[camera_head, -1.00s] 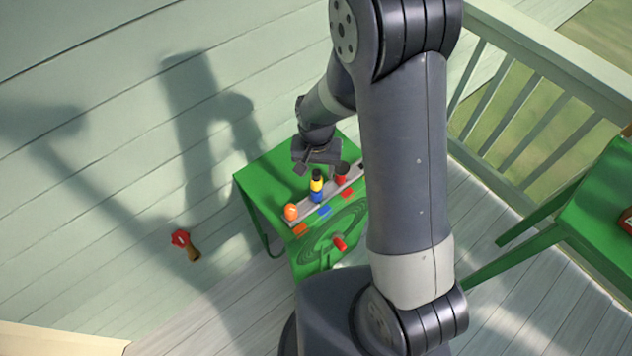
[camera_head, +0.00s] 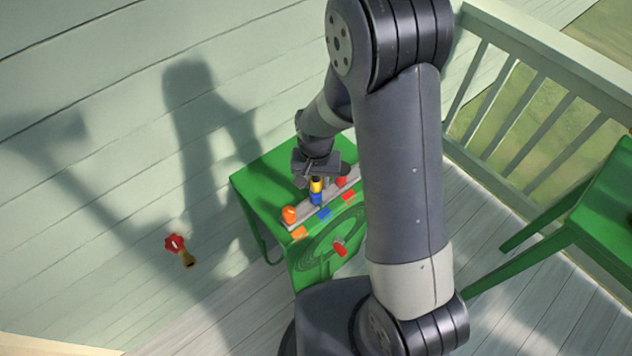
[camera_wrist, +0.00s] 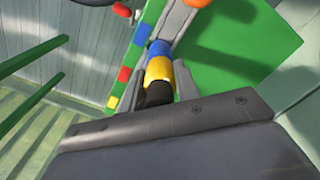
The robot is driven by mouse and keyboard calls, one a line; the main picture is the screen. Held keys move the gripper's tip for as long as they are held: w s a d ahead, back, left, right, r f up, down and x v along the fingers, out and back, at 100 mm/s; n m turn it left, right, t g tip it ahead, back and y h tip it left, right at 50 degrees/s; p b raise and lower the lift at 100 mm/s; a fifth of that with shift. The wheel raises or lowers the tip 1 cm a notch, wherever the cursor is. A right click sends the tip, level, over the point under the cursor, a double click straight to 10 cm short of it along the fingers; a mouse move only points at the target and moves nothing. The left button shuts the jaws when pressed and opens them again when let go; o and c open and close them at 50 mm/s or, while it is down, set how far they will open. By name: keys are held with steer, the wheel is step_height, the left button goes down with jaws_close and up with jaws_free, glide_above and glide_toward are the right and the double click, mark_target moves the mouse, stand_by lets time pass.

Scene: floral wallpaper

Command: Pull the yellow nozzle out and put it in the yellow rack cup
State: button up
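The yellow nozzle (camera_head: 316,185) stands upright on a blue piece (camera_head: 317,199) in the grey rack on the green table. In the wrist view the nozzle's yellow band (camera_wrist: 159,70) and black end (camera_wrist: 157,94) point toward the camera, with the blue piece (camera_wrist: 159,48) beyond. My gripper (camera_head: 314,177) is directly over the nozzle, fingers apart on either side of its top; contact cannot be told. A yellow label (camera_wrist: 112,102) lies at the near end of the rack in the wrist view. The yellow cup is not clearly visible.
An orange piece (camera_head: 289,214) and a red piece (camera_head: 341,181) stand in the rack on either side of the nozzle. A red part (camera_head: 340,249) sticks out from the table front. A red-handled tap (camera_head: 175,244) is on the wall. Another green table (camera_head: 590,205) stands right.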

steer(key=c, duration=0.5)
steer(key=shift+c, duration=0.2)
steer(key=shift+r, duration=0.1)
steer(key=shift+r+p, duration=1.4)
steer(key=shift+r, duration=0.6)
